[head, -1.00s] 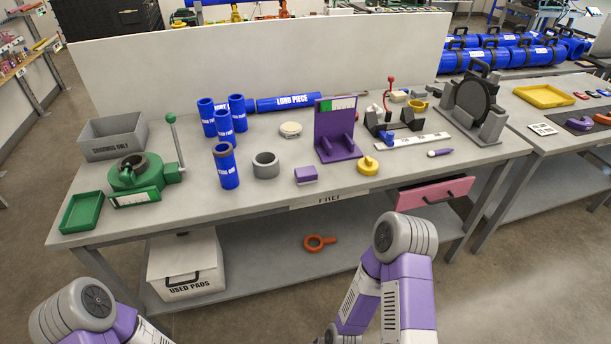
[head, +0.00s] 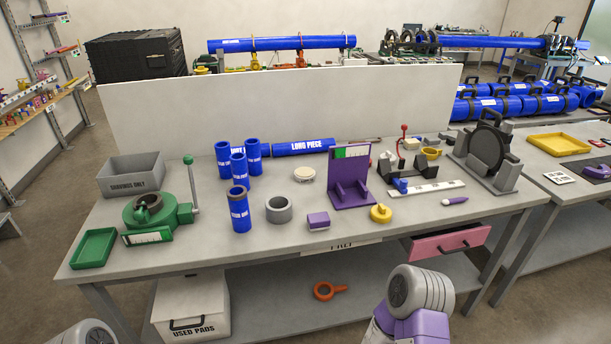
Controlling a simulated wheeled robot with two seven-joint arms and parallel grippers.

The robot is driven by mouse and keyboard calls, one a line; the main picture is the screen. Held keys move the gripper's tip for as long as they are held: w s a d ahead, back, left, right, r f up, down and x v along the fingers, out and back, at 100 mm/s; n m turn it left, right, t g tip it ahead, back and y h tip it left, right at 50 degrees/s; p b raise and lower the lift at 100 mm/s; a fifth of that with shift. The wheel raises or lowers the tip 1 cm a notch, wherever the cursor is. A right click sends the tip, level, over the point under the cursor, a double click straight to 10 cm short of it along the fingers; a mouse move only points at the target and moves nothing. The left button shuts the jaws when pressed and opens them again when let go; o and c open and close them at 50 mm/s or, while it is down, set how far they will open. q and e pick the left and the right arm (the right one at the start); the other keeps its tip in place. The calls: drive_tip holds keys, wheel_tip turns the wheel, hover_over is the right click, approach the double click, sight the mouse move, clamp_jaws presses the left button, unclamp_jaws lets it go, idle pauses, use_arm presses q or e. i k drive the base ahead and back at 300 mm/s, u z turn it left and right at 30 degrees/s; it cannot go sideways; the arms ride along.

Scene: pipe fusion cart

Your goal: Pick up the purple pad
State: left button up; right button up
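The purple pad (head: 318,220) is a small purple block with a pale lower edge. It lies near the front middle of the grey workbench (head: 262,246). It sits between the grey ring and the yellow knobbed piece, in front of the purple stand. Nothing covers it. Parts of my two arms show at the bottom edge of the head view, one at the left and one right of centre, both below and in front of the bench. Neither gripper shows.
A grey ring (head: 279,209), blue pipe piece (head: 239,210), purple stand (head: 351,182) and yellow knobbed piece (head: 381,213) stand around the pad. A pink drawer (head: 449,244) is partly open below the bench front. A used pads box (head: 190,308) and orange ring tool (head: 328,291) are on the lower shelf.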

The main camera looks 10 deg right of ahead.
sight(319, 220)
drive_tip(key=z, duration=1.9)
drive_tip(key=i, duration=1.65)
drive_tip(key=u, duration=2.25)
